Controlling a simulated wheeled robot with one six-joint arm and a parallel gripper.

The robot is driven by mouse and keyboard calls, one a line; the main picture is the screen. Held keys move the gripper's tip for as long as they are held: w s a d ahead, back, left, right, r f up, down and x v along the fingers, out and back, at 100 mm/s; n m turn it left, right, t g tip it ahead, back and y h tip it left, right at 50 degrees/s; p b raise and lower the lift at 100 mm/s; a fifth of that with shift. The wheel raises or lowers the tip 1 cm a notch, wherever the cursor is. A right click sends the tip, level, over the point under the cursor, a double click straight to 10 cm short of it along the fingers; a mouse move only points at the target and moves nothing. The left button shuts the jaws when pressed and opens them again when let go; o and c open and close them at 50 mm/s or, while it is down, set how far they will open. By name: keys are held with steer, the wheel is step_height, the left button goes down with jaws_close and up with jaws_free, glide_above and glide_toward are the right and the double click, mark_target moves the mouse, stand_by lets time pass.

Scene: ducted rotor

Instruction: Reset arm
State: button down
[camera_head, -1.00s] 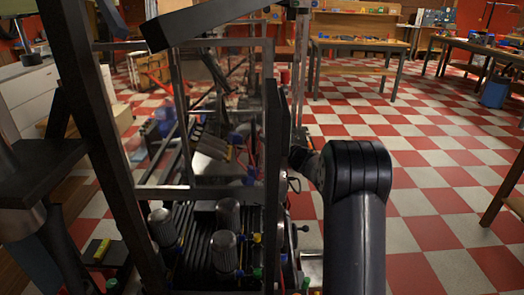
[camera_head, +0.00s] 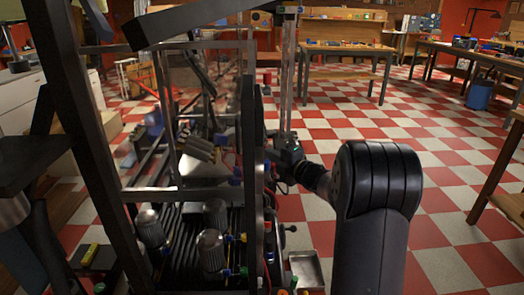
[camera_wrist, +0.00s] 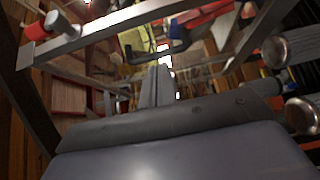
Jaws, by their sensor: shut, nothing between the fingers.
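My arm (camera_head: 370,215) rises at the lower right of the head view and bends over towards the machine's upright frame. Its far end (camera_head: 290,155) is beside the frame's right post, and the fingers cannot be made out there. In the wrist view, my gripper (camera_wrist: 157,88) shows as two grey fingers side by side. They are shut with nothing held.
The dark metal frame (camera_head: 257,180) stands close left of my arm. Several metal cylinders (camera_head: 210,250) sit inside it; similar ones (camera_wrist: 290,48) show at the wrist view's right. A metal tray (camera_head: 306,270) lies low. Checkered floor (camera_head: 440,200) is open to the right.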

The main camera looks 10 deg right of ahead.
steer(key=shift+s+d, duration=0.25)
steer(key=shift+s, duration=0.15)
